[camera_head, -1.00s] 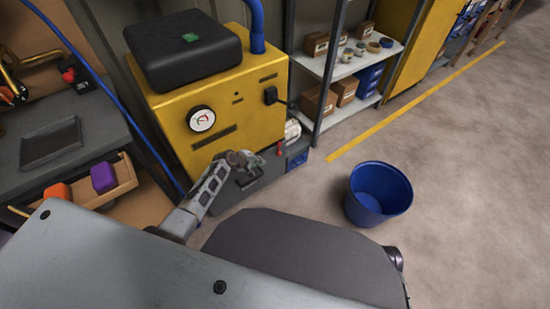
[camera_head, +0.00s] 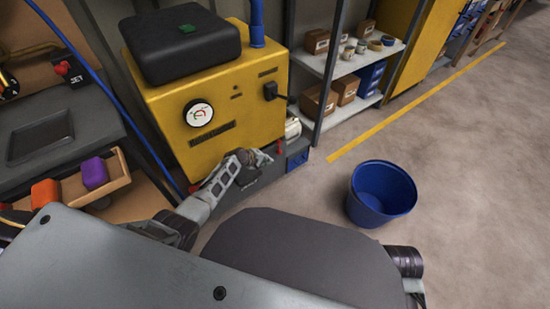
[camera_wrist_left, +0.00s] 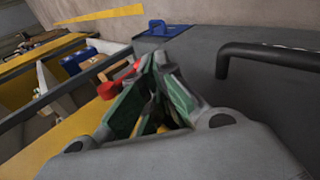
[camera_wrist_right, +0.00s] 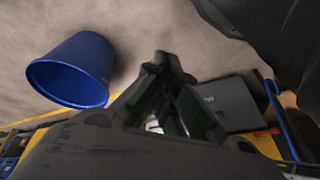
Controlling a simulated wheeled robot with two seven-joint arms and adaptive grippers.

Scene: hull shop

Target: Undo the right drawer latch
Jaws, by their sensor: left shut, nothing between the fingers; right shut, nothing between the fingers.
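The yellow machine (camera_head: 215,100) has a dark grey drawer at its base, partly hidden by my left arm in the head view. In the left wrist view the grey drawer front (camera_wrist_left: 215,35) shows a black bar handle (camera_wrist_left: 265,55). A blue latch (camera_wrist_left: 158,27) sits at the drawer's end; it also shows in the head view (camera_head: 297,160). My left gripper (camera_head: 266,158) is shut and empty in front of the drawer, its fingertips (camera_wrist_left: 164,58) pointing towards the latch; I cannot tell whether they touch. My right gripper (camera_wrist_right: 172,62) is shut and empty, away from the drawer.
A blue bucket (camera_head: 382,192) stands on the floor to the right. A red knob (camera_head: 279,147) is beside the machine's lower right corner. Shelves (camera_head: 345,65) stand behind. A workbench (camera_head: 60,140) with a wooden tray is on the left. The floor at right is otherwise open.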

